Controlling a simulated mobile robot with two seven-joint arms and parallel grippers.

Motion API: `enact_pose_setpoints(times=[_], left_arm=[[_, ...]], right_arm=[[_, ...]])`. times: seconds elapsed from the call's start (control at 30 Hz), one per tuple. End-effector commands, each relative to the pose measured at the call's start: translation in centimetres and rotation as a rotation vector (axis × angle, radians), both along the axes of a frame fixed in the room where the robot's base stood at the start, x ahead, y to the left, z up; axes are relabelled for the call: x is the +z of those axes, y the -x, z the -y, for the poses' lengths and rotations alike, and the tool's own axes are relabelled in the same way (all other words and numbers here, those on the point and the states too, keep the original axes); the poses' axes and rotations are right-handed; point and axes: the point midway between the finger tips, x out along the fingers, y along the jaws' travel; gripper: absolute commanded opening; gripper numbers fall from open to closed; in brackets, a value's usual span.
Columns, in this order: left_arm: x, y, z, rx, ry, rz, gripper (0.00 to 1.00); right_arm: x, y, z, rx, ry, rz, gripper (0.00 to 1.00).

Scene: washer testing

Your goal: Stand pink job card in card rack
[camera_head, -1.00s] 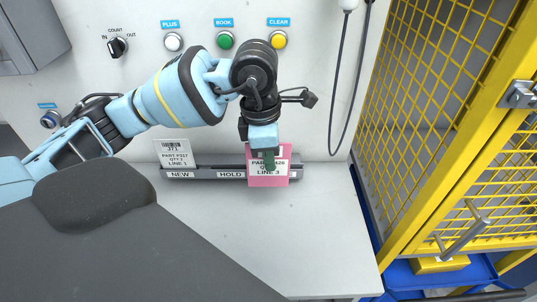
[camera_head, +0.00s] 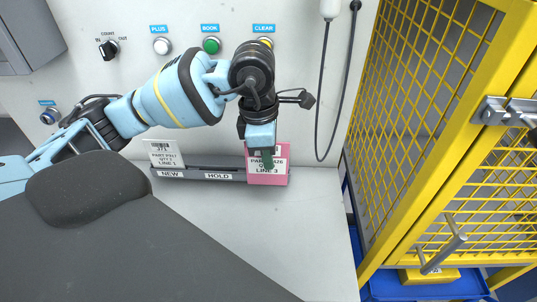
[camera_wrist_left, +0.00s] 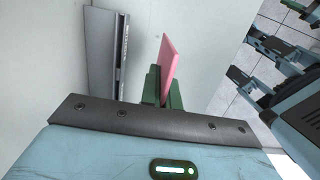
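The pink job card (camera_head: 267,178) is upright, with a white printed face toward the head camera. My left gripper (camera_head: 267,158) has its green fingers shut on the card, which also shows edge-on between them in the left wrist view (camera_wrist_left: 168,62). The grey card rack (camera_head: 195,174) runs along the back panel, with NEW and HOLD labels showing. The card hides the rack's right end in the head view. In the left wrist view the rack (camera_wrist_left: 103,50) is left of the card, with a gap between them.
A white card (camera_head: 163,153) stands in the rack's NEW slot. A hanging cable (camera_head: 322,110) and a yellow mesh cage (camera_head: 440,130) are at the right. The white worktop (camera_head: 260,225) is clear before the rack.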

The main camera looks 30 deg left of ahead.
Motion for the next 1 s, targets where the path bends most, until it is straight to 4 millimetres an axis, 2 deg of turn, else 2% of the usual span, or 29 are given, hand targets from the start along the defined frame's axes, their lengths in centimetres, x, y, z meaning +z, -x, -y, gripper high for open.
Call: enact_pose_setpoints(times=[1.0], left_arm=[[-0.6,-5.6,-3.4,0.001,0.001,-0.001,0.0]], right_arm=[[-3.0,2.1,-0.3,-0.004,-0.007,-0.063,0.56]])
